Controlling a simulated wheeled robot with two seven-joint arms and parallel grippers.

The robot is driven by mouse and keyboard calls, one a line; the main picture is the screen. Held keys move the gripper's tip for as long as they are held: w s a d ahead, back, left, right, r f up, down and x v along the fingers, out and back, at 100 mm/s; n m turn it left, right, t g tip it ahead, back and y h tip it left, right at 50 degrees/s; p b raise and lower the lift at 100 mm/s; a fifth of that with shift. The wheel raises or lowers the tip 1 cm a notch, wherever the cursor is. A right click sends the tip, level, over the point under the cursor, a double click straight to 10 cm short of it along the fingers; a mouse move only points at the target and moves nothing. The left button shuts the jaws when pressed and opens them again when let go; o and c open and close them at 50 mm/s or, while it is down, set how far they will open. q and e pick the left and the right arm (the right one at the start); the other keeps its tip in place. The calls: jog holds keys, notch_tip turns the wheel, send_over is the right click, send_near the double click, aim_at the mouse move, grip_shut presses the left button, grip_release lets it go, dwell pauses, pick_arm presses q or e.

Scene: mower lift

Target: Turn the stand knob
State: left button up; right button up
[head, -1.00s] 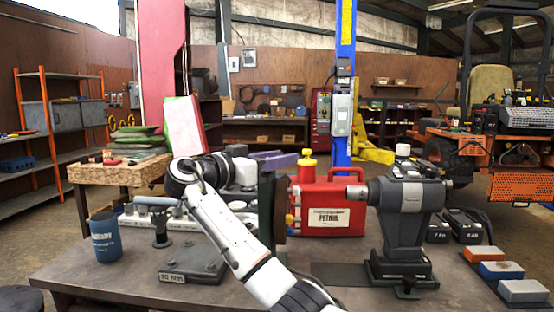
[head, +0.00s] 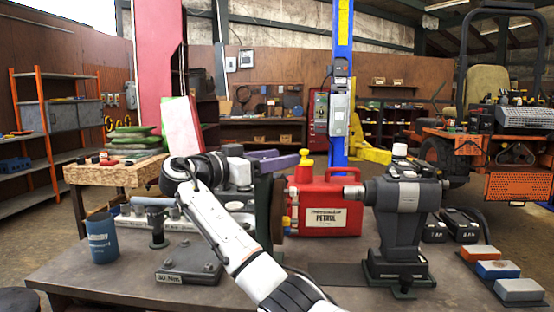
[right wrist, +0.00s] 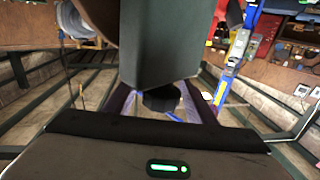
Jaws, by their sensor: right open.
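My right gripper (head: 290,160) is open; its purple fingers point right, above the bench, near the top of a dark upright disc-shaped part (head: 277,205). In the right wrist view the purple fingers (right wrist: 160,105) stand on both sides of a small black knob (right wrist: 161,97), under a dark grey block (right wrist: 160,40). I cannot tell whether they touch the knob. The knob cannot be made out in the head view. A dark grey machine on a pedestal (head: 400,230) stands to the right. My left gripper is not in view.
A red petrol can (head: 325,195) stands behind the disc. A blue cup (head: 102,238) and a dark weighted base (head: 188,272) are at the left of the bench (head: 130,278). Coloured blocks (head: 500,269) lie at the right edge. The front left of the bench is clear.

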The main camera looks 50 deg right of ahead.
jog(key=w+a+b, duration=0.1)
jog(key=a, duration=0.9)
jog(key=shift+a, duration=0.15)
jog(key=shift+r, duration=0.1)
